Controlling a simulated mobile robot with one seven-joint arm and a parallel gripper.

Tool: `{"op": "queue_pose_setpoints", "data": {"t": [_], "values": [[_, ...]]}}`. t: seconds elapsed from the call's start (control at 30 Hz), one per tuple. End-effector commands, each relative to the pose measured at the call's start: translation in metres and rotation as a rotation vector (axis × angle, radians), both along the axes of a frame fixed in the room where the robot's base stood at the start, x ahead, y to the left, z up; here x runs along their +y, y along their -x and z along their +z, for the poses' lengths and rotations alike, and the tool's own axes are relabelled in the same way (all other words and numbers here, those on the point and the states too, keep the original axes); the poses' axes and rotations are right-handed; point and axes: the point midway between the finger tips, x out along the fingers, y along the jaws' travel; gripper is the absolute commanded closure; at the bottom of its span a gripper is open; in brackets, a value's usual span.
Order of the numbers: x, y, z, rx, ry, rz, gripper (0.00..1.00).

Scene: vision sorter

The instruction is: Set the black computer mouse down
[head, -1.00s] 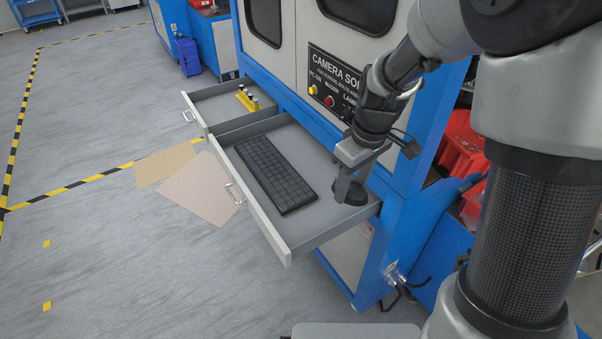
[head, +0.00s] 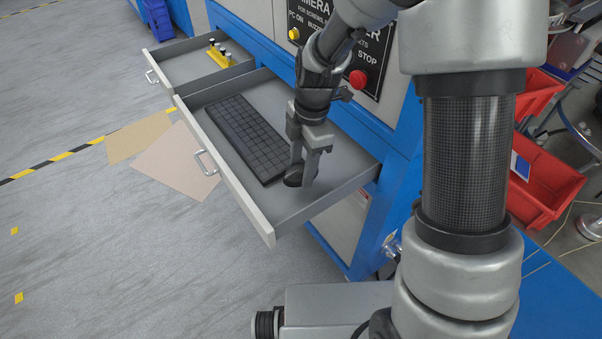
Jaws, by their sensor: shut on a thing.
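The black computer mouse (head: 293,176) is between the fingers of my gripper (head: 301,176), over the right part of the open near drawer (head: 325,182). My gripper points down and is shut on the mouse. The mouse is close to the drawer floor; I cannot tell whether it touches it. Part of the mouse is hidden behind a finger. A black keyboard (head: 248,137) lies flat in the same drawer, just left of the mouse.
A second open drawer (head: 185,68) to the left holds a yellow holder (head: 219,54) with several dark-topped pieces. The blue machine cabinet (head: 262,40) stands behind the drawers. Red bins (head: 545,180) are at the right. Two flat sheets (head: 165,160) lie on the floor.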

Motion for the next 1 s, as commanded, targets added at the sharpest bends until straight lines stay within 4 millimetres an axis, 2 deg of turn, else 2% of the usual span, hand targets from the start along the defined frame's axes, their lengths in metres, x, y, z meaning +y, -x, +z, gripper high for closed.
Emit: {"op": "queue_pose_setpoints", "data": {"t": [0.23, 0.6, 0.63, 0.67, 1.0], "values": [[0.000, 0.001, -0.033, 0.002, 0.001, -0.001, 0.78], [0.000, 0.000, -0.038, 0.000, 0.000, -0.002, 0.78], [0.000, 0.000, -0.037, 0.000, 0.000, -0.002, 0.51], [0.000, 0.000, -0.036, 0.000, 0.000, -0.002, 0.47], [0.000, 0.000, -0.032, 0.000, 0.000, -0.001, 0.47]]}}
